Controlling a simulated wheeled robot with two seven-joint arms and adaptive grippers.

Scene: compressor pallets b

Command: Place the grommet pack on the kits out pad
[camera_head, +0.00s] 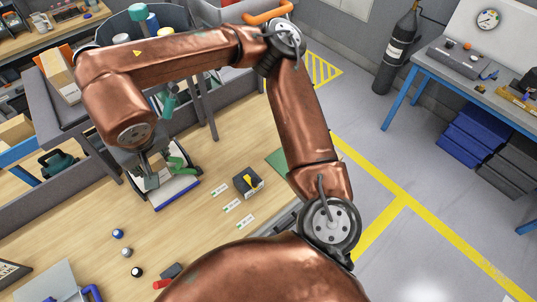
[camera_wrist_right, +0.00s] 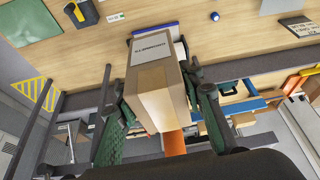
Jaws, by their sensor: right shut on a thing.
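The grommet pack (camera_wrist_right: 160,92) is a brown cardboard box with a white printed label on one face. In the right wrist view it sits between the two green-padded fingers of my right gripper (camera_wrist_right: 155,78), which is shut on it. In the head view my right gripper (camera_head: 163,168) hangs over the far left of the wooden bench, and my arm hides most of the pack. I cannot read which marking is the kits out pad. My left gripper is out of view.
A green patch (camera_head: 279,161) lies near the bench's right edge. A grey raised rack (camera_head: 66,118) borders the bench's left side.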

